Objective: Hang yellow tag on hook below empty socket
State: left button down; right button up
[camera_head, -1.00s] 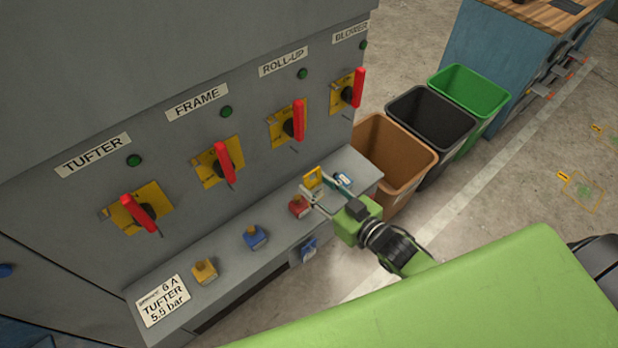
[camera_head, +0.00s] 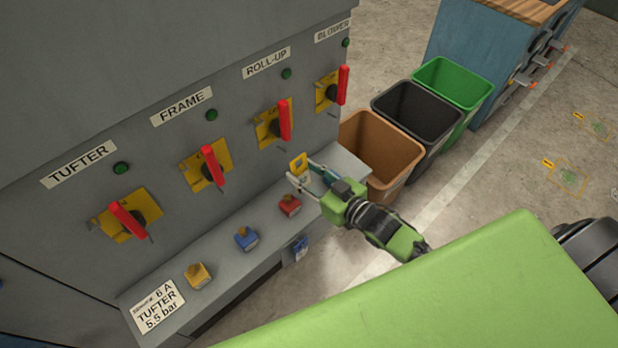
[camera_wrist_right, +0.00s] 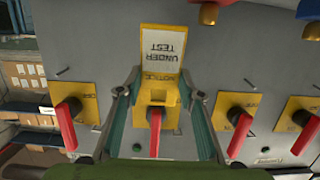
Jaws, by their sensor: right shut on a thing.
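My right gripper (camera_head: 302,177) is shut on the yellow tag (camera_head: 298,162) and holds it in front of the grey panel, near the ROLL-UP switch. In the right wrist view the tag (camera_wrist_right: 165,60) stands between the two fingers (camera_wrist_right: 160,84); it has a white area reading UNDER TEST and a yellow part reading NOTICE. Thin hooks stick out beside the switches, such as one hook (camera_wrist_right: 63,72) in the right wrist view. I cannot make out which socket is empty. My left gripper is out of view.
The grey panel has several yellow switch plates with red handles, such as the FRAME handle (camera_head: 212,165).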

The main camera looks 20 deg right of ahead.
aim_at(279, 154)
jog(key=shift+r+b+x, duration=0.15)
jog(key=shift+b+x, duration=0.6)
jog(key=shift+x, duration=0.65)
jog(key=shift+r+b+x, duration=0.2)
jog(key=shift+b+x, duration=0.55)
jog(key=shift+x, duration=0.65)
jog(key=shift+w+a+f, duration=0.15)
jog(key=shift+w+f, duration=0.05)
jog(key=shift+w, duration=0.35)
jog(key=shift+w+f, duration=0.1)
jog(key=shift+w, duration=0.05)
jog(key=o, duration=1.2)
jog(key=v, duration=1.2)
jog(key=shift+a, duration=0.1)
